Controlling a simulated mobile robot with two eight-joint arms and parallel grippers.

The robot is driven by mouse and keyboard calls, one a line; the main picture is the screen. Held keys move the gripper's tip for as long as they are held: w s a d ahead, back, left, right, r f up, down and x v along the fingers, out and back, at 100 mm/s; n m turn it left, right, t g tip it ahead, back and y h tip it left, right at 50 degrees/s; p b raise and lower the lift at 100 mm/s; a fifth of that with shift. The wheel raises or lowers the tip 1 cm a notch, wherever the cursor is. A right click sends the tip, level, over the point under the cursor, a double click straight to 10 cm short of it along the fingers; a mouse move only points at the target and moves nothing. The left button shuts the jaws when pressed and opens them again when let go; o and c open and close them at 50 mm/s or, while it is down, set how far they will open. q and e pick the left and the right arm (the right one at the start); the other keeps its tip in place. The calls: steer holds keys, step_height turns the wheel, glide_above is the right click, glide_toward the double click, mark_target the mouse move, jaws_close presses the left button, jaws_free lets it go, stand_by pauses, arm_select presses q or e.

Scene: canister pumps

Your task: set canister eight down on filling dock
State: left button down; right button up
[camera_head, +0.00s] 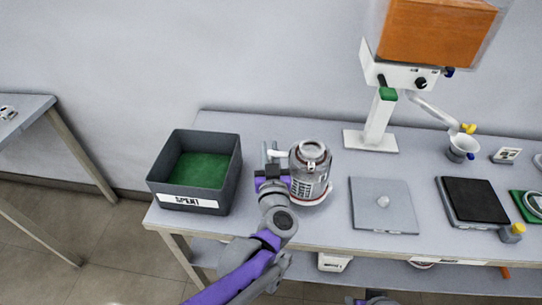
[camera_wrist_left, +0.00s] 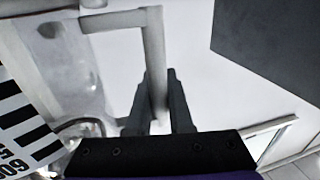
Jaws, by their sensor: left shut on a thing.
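A silvery, see-through canister (camera_head: 311,172) with a round metal lid and a barcode label stands upright at the table's middle left. A white round base with a reddish edge shows under it; I cannot tell whether it belongs to the canister. My left gripper (camera_head: 271,160) is at its left side, shut on its pale handle. In the left wrist view the fingers (camera_wrist_left: 158,105) close around the handle bar (camera_wrist_left: 154,60), with the canister's label (camera_wrist_left: 22,135) at left. No number eight is legible. No filling dock is clearly marked. Part of my right gripper (camera_head: 374,299) shows at the bottom edge, fingers hidden.
A dark grey bin (camera_head: 228,180) marked SPENT, green inside, stands left of the canister. A grey plate (camera_head: 365,215) with a pale knob lies to the right. A white dispenser stand (camera_head: 378,124) with an orange tank rises behind. A black pad (camera_head: 474,200) lies farther right.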

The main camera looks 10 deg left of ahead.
arm_select(q)
steer(key=shift+f, duration=0.85)
steer(key=c, duration=0.8)
jaws_free()
steer(key=shift+r, duration=0.2)
steer(key=s, duration=0.4)
steer(key=s+d+p, duration=0.1)
steer(key=s, duration=0.3)
steer(key=s+d, duration=0.1)
steer(key=s, duration=0.2)
steer(key=shift+s+d, duration=0.15)
steer(key=shift+s, duration=0.25)
steer(key=shift+s+f, duration=0.1)
